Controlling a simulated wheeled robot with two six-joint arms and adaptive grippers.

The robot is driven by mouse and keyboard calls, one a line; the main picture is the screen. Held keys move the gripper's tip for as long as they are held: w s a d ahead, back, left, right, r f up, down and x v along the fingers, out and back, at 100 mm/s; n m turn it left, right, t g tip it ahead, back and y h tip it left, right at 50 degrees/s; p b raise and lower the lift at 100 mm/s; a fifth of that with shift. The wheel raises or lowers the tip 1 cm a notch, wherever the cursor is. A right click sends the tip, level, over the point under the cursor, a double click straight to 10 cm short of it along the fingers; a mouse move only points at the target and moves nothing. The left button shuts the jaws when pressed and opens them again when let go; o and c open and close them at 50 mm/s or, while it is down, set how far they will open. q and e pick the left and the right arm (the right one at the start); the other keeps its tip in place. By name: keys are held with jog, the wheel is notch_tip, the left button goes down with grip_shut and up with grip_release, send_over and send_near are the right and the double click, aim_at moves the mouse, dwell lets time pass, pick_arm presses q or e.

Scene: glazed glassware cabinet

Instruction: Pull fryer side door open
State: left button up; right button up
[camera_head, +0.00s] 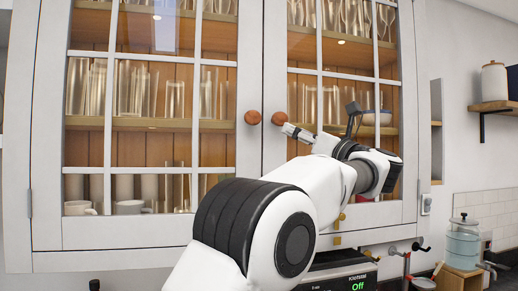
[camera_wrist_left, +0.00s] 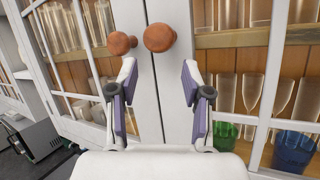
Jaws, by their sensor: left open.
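A white glazed cabinet has two shut doors that meet in the middle. The right door (camera_head: 275,60) has a round reddish-brown wooden knob (camera_head: 280,118); this knob also shows in the wrist view (camera_wrist_left: 160,37). The left door (camera_head: 250,60) has a matching knob (camera_head: 253,117), seen in the wrist view too (camera_wrist_left: 122,43). My left gripper (camera_head: 289,129) is just below and right of the right knob in the head view. In the wrist view its two fingers (camera_wrist_left: 158,76) are open and empty, with the right knob beyond their tips. My right gripper is not in view.
Glasses stand on shelves behind the panes; green (camera_wrist_left: 222,136) and blue (camera_wrist_left: 293,150) ones show low on the right. An appliance with a green "Off" display (camera_head: 358,285) sits under the cabinet. A jar (camera_head: 463,242) stands at right. A dark appliance (camera_wrist_left: 38,140) is at lower left.

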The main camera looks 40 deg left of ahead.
aim_at(283, 120)
pick_arm(q)
jog(key=p+x, duration=0.2)
jog(key=x, duration=0.1)
jog(key=r+p+x, duration=0.1)
jog(key=p+x, duration=0.1)
jog(key=x, duration=0.1)
jog(key=shift+r+p, duration=0.1)
jog(key=shift+p, duration=0.3)
jog(key=shift+w+a, duration=0.1)
jog(key=shift+a, duration=0.2)
jog(key=shift+d, duration=0.45)
jog(key=shift+c, duration=0.3)
jog(key=shift+d, duration=0.15)
grip_shut()
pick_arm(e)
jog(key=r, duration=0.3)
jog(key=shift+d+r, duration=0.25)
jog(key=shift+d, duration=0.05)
